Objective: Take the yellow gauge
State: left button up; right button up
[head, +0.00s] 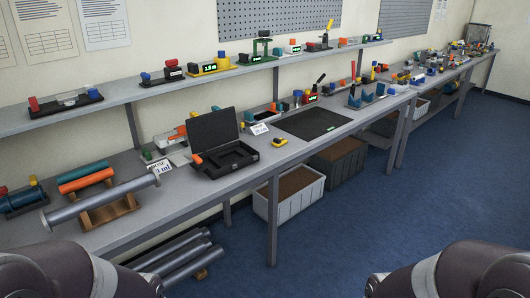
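A small yellow gauge-like device (280,141) with a dark face lies on the bench near its front edge, just right of the open black case (224,143). Another yellow device (210,68) with a green lit display stands on the upper shelf. I cannot tell from this view which one the task means. Parts of my two arms show at the bottom left and bottom right corners. Neither of my grippers is in view.
The workbench (140,206) runs along the wall beneath a shelf (130,92). Pipes on wooden cradles (108,212) lie at the left. A black mat (313,123) lies right of the yellow device. Crates (289,194) stand underneath. The blue floor (400,210) at right is clear.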

aim_at(277, 142)
jog(key=i+u, duration=0.2)
jog(key=u, duration=0.15)
jog(key=i+l+u, duration=0.2)
jog(key=u, duration=0.2)
jog(key=i+l+u, duration=0.35)
jog(key=l, duration=0.25)
jog(key=i+l+u, duration=0.35)
jog(key=l, duration=0.4)
jog(key=i+l+u, duration=0.2)
jog(key=l, duration=0.2)
jog(key=i+l+u, duration=0.15)
jog(key=l, duration=0.3)
jog(key=i+l, duration=0.1)
jog(key=l, duration=0.3)
jog(key=i+l, duration=0.15)
jog(key=l, duration=0.25)
jog(key=i+l, duration=0.1)
jog(key=l, duration=0.3)
jog(key=i+l, duration=0.15)
jog(key=l, duration=0.25)
